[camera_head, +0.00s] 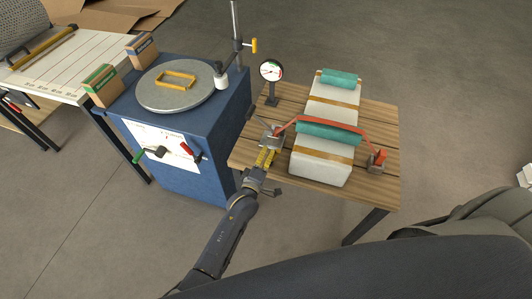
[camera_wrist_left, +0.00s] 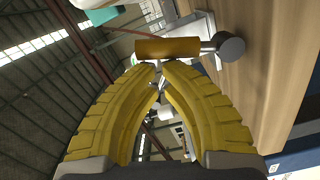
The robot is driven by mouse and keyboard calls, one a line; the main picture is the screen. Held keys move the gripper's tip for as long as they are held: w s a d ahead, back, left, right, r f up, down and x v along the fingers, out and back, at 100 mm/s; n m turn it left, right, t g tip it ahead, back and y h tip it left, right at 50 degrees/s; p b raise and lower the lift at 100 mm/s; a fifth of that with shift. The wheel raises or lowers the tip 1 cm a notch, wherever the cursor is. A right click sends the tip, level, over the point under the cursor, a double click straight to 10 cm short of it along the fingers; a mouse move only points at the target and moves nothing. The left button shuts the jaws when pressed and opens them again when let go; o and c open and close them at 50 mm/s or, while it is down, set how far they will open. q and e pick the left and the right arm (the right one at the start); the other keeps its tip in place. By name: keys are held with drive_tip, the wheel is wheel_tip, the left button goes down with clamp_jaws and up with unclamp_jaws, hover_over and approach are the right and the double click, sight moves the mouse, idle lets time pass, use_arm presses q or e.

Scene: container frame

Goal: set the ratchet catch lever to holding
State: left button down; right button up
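A metal ratchet block (camera_head: 272,140) sits at the left edge of the slatted wooden table. A red strap (camera_head: 345,124) runs from it over a white wrapped load (camera_head: 320,168) to a metal fitting with a red upright piece (camera_head: 380,158) at the right. In the left wrist view, an orange-yellow cylindrical grip (camera_wrist_left: 167,48) with a dark round knob (camera_wrist_left: 230,46) lies just beyond my fingertips. My left gripper (camera_head: 267,154) is beside the ratchet block; its yellow fingertips (camera_wrist_left: 159,66) nearly meet, with no held object visible. The catch lever's setting cannot be made out. My right gripper is out of view.
A blue cabinet (camera_head: 185,185) with a round grey plate (camera_head: 176,88) and panel levers (camera_head: 155,152) stands left of the table. A dial gauge (camera_head: 271,71) stands at the table's back left. The table's front right corner (camera_head: 370,190) is bare.

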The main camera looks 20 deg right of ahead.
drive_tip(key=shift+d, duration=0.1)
use_arm(q)
drive_tip(key=shift+w+a+r, duration=0.15)
drive_tip(key=shift+w+a, duration=0.05)
drive_tip(key=shift+a, duration=0.2)
drive_tip(key=s+a+r, duration=0.1)
drive_tip(key=s+a, duration=0.5)
drive_tip(key=a, duration=0.2)
drive_tip(key=shift+s+a, duration=0.4)
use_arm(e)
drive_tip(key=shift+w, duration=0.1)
